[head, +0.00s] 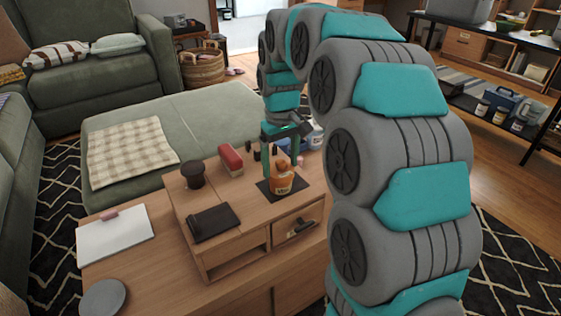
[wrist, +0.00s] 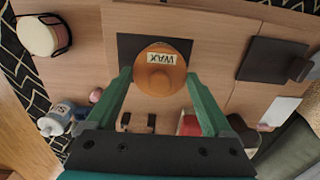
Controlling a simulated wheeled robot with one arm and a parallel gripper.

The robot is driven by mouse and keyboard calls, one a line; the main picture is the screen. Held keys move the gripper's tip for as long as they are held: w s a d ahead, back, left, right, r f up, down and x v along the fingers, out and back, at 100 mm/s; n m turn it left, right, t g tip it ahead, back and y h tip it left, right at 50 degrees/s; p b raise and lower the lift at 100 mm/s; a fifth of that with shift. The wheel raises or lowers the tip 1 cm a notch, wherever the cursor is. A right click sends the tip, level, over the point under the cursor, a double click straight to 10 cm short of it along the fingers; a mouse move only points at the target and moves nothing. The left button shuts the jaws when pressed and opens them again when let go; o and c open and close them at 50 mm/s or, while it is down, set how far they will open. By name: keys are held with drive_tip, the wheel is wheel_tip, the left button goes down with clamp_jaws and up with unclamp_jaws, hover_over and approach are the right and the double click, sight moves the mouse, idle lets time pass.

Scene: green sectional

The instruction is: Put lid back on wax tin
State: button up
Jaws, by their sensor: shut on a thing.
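The orange wax tin (head: 283,188) stands on a dark square mat (head: 265,188) on the wooden desk organizer, its label facing me. The fingers partly hide the lid's edge in the head view.
A notepad (head: 115,238) and a grey disc (head: 103,297) lie on the lower table, which has bare room.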

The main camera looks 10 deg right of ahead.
drive_tip(key=o, duration=1.1)
drive_tip(key=shift+c, duration=0.2)
drive_tip(key=shift+r, duration=0.15)
drive_tip(key=shift+r+p, duration=1.35)
drive_tip(key=shift+r, duration=2)
clamp_jaws()
